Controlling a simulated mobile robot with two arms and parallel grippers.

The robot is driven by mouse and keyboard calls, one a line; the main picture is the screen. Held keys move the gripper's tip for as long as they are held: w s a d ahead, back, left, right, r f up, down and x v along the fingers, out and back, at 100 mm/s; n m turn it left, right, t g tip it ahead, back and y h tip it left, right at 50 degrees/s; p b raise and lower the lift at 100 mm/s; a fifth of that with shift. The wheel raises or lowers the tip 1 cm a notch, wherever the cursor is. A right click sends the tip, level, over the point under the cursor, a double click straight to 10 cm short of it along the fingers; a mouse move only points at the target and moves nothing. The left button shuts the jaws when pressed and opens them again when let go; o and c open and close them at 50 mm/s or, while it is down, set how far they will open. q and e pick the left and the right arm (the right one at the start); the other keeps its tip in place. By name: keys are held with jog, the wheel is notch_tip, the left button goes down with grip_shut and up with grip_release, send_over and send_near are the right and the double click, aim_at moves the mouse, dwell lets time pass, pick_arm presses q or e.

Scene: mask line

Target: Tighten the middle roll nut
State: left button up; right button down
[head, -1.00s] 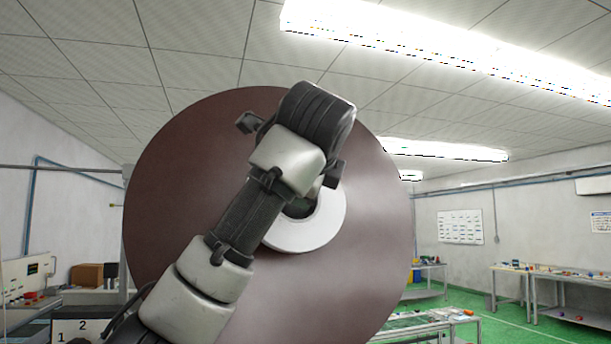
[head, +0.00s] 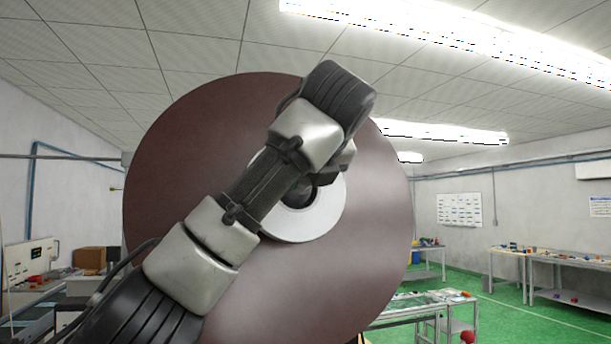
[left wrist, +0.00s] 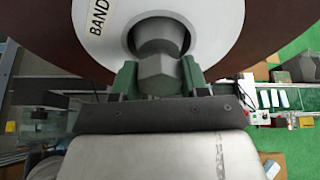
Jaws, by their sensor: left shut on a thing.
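A large dark brown roll (head: 190,165) fills the middle of the head view, with a white hub (head: 325,215) at its centre. In the left wrist view the hub (left wrist: 205,25) carries a label reading "BAND". A grey hexagonal nut (left wrist: 155,72) sits on the shaft in the hub opening. My left gripper (left wrist: 157,78) is shut on this nut, one green-grey finger on each side. In the head view my left arm crosses the roll and hides most of the gripper and nut. My right gripper is not in view.
A low table (head: 425,305) stands behind the roll at the right, and workbenches (head: 560,258) line the right wall. A control panel (head: 30,262) is at the far left. Green floor (head: 520,322) lies open at the right.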

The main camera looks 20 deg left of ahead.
pick_arm(q)
jog(key=shift+d+f+m+g+y, duration=0.15)
jog(key=shift+m+y, duration=0.1)
jog(key=shift+m, duration=0.6)
jog(key=shift+a+f+m+g+y, duration=0.15)
jog(key=shift+m+y, duration=0.1)
jog(key=shift+m, duration=0.6)
jog(key=shift+d, duration=0.1)
jog(key=o, duration=0.9)
jog(key=shift+r, duration=0.15)
jog(key=shift+o, duration=0.2)
jog(key=shift+s, duration=0.1)
jog(key=shift+r, duration=0.1)
jog(key=b+v, duration=0.3)
jog(key=v, duration=0.7)
jog(key=shift+s+d, duration=0.25)
jog(key=shift+r, duration=0.1)
